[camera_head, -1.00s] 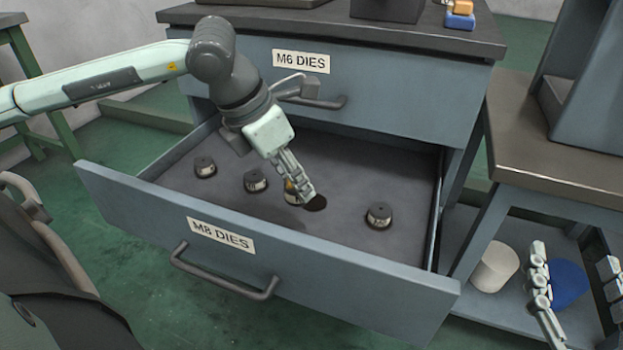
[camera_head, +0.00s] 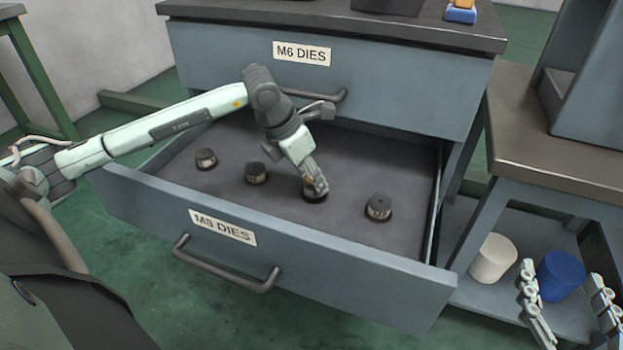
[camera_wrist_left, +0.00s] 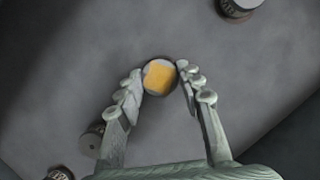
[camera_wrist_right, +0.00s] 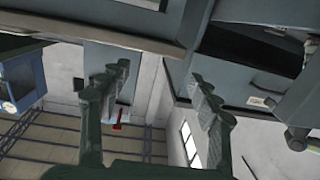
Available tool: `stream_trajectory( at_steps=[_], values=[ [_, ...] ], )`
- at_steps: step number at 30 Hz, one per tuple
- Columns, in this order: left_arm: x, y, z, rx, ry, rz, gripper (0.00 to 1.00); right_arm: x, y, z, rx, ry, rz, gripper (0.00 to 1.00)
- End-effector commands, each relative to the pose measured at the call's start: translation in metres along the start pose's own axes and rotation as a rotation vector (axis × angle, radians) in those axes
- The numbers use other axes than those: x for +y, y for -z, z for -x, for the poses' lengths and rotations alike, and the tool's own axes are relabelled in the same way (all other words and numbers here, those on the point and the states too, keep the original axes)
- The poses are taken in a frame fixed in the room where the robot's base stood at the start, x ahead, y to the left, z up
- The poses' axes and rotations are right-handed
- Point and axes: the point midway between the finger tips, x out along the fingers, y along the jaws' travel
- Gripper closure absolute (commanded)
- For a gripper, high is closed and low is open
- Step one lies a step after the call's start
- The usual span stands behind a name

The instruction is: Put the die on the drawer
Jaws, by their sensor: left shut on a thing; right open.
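The die (camera_wrist_left: 158,77) has an orange top and sits between my left fingertips in the left wrist view. In the head view the fingers mostly cover it. My left gripper (camera_head: 317,187) is shut on it, low inside the open drawer (camera_head: 160,215) labelled M8 DIES. The die is over a dark round spot on the drawer floor; whether it touches the floor is hard to tell. Other dark dies stand at the left (camera_head: 206,159), mid-left (camera_head: 257,173) and right (camera_head: 378,207). My right gripper (camera_head: 562,277) is open and empty at the lower right.
The closed M6 DIES drawer (camera_head: 400,95) and its handle are right behind my left wrist. The open drawer's front panel and side walls surround the gripper. A white cylinder (camera_head: 492,259) and a blue cylinder (camera_head: 562,277) stand on a low shelf at the right.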

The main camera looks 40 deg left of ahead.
Motion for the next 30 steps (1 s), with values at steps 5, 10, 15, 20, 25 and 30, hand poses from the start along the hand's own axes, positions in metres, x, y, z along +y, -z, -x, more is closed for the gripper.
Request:
stream_trajectory(
  at_steps=[5,10,15,20,25,30],
  values=[
    [0.0006,0.0015,-0.0052,-0.004,-0.001,0.000,1.00,-0.0014,0.0038,-0.0001,0.017,0.003,-0.003,0.37],
    [0.0005,0.0018,-0.0056,-0.004,-0.001,0.001,1.00,-0.0018,0.0044,-0.0001,0.022,0.004,-0.003,0.37],
    [0.0005,0.0021,-0.0063,-0.004,-0.001,0.001,1.00,-0.0038,0.0089,0.0000,0.044,0.008,-0.006,0.37],
    [0.0002,0.0029,-0.0069,-0.001,-0.001,0.001,0.50,-0.0045,0.0116,0.0001,0.054,0.009,-0.007,0.37],
    [0.0003,0.0029,-0.0068,-0.001,-0.001,0.001,0.43,-0.0045,0.0113,0.0001,0.053,0.009,-0.007,0.37],
    [0.0003,0.0028,-0.0066,-0.001,-0.001,0.001,0.43,-0.0045,0.0114,0.0000,0.052,0.009,-0.007,0.37]
  ],
)
